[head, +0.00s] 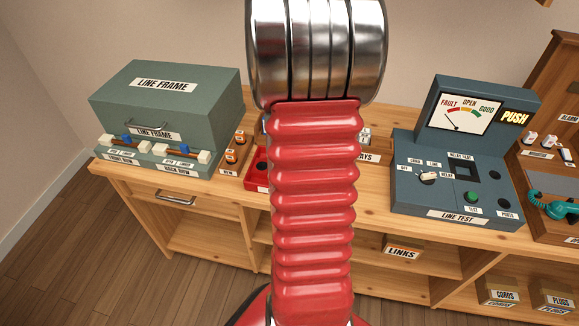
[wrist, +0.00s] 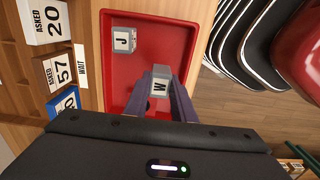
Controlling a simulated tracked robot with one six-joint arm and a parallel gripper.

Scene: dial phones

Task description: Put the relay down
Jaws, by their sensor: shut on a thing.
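My gripper (wrist: 158,80) is shut on a grey relay marked W (wrist: 161,87), held between its purple fingers in the wrist view. The relay is over the lower part of a red tray (wrist: 180,38); I cannot tell whether it touches the tray floor. A second grey relay, marked J (wrist: 124,40), sits in the tray's upper left corner, apart from the held one. In the head view, the red tray (head: 255,178) shows only at its left end. My arm hides the rest there, along with my gripper and the held relay.
Wooden slots with number blocks (wrist: 43,18) lie left of the tray. In the head view, a wooden NEW rack (head: 236,155) stands left of the tray. The green line frame (head: 165,110) is farther left. The line test unit (head: 455,175) with its relay seat (head: 466,172) stands right.

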